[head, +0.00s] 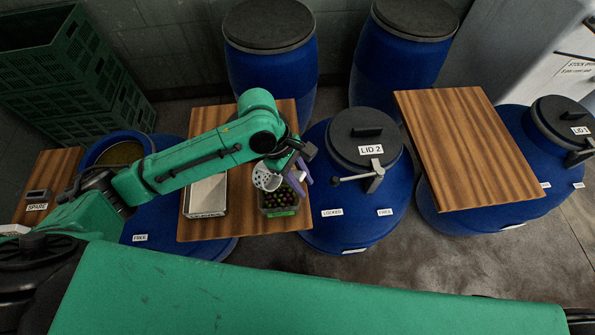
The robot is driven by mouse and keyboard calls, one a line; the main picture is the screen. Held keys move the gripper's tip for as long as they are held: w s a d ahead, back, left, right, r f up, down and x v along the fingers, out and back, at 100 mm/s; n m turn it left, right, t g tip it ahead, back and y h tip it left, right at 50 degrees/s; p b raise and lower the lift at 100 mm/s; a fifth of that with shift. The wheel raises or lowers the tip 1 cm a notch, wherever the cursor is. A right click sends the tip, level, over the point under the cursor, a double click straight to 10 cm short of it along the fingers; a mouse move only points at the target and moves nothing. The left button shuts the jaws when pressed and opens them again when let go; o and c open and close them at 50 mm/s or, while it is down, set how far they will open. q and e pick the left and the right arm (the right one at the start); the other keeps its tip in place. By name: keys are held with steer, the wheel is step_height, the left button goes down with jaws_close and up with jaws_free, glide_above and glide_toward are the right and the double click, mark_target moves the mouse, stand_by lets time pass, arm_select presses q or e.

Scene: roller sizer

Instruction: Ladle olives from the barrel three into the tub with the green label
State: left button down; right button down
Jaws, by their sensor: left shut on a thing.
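My left gripper (294,168) is shut on a ladle. The ladle's pale perforated bowl (266,179) hangs just above a small tub (281,211). The tub stands near the front right corner of a wooden board and holds dark and green olives (279,196). Its front looks greenish, but I cannot read a label. An open blue barrel (113,151) with murky liquid stands at the left, partly behind my left arm; no number shows on it. My right gripper is out of view; a green arm link of mine crosses the foreground.
A grey-white flat box (207,196) lies left of the tub. Right of it is a closed barrel with LID 2 (366,138) and a clamp handle. Another wooden board (470,148) and LID 1 (566,121) are farther right. Green crates (70,75) and closed barrels stand behind.

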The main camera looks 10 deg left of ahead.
arm_select(q)
steer(key=shift+s+d+f+y, duration=0.15)
steer(key=shift+d+f+y, duration=0.1)
steer(key=shift+d+y, duration=0.25)
steer(key=shift+s+d+f+t+y, duration=0.1)
steer(key=shift+d+f+t+y, duration=0.2)
steer(key=shift+f+y, duration=0.3)
steer(key=shift+s+d+f+t+y, duration=0.15)
steer(key=shift+f+t+y, duration=0.2)
steer(key=shift+f, duration=0.45)
